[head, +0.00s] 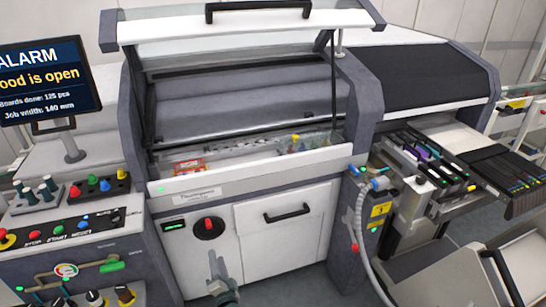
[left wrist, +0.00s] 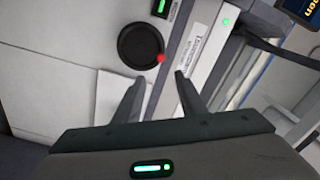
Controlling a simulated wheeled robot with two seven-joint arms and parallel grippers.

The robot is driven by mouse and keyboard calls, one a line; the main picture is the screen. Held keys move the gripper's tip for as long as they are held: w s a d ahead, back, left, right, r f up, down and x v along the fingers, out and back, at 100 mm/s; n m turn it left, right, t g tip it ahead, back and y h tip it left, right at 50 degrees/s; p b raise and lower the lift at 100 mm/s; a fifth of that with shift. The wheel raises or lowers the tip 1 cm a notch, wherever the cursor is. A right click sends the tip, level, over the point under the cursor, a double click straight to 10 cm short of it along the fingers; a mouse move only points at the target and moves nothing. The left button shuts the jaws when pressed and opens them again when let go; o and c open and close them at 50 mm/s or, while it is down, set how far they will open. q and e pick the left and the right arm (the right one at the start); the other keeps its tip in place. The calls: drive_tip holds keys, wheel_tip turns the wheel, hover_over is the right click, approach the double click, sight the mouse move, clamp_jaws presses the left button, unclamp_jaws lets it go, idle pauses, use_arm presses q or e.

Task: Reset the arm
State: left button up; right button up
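My left gripper (head: 218,262) shows low in the middle of the head view, in front of the white lower panel of the machine. In the left wrist view its two dark fingers (left wrist: 158,79) stand apart with nothing between them. Beyond the fingertips is a round black rotary switch (left wrist: 140,45) with a red mark; in the head view this switch (head: 208,228) is above the gripper. I cannot tell the exact gap to the panel. My right gripper does not show.
The machine's hood (head: 240,30) is raised. A black door handle (head: 288,213) juts from the front panel. An alarm screen (head: 45,75) and control panel (head: 75,235) stand at left. A feeder trolley (head: 415,190) and a hose (head: 362,240) are at right.

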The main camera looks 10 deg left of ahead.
use_arm(q)
drive_tip(key=s+d+f+g+h+b, duration=0.2)
drive_tip(key=s+d+f+g+h, duration=0.15)
drive_tip(key=s+f, duration=0.9)
drive_tip(key=s+d+f+g+h+b, duration=0.25)
drive_tip(key=s+d+f+h, duration=0.2)
drive_tip(key=s+f, duration=0.85)
drive_tip(key=s+f+n+g+b, duration=0.1)
drive_tip(key=s+f, duration=0.5)
drive_tip(key=s, duration=0.6)
drive_tip(key=s+f+n+g+b, duration=0.1)
drive_tip(key=s+f+g, duration=0.3)
drive_tip(key=s, duration=0.8)
drive_tip(key=s+f+n+g+h+b, duration=0.1)
drive_tip(key=s+f+n+g, duration=0.1)
drive_tip(key=s+f, duration=0.5)
drive_tip(key=s+g, duration=0.1)
drive_tip(key=s, duration=0.4)
drive_tip(key=shift+d+f+b, duration=0.3)
drive_tip(key=shift+f+b, duration=0.05)
drive_tip(key=shift+b, duration=0.05)
drive_tip(key=shift+w, duration=0.1)
drive_tip(key=shift+a, duration=0.15)
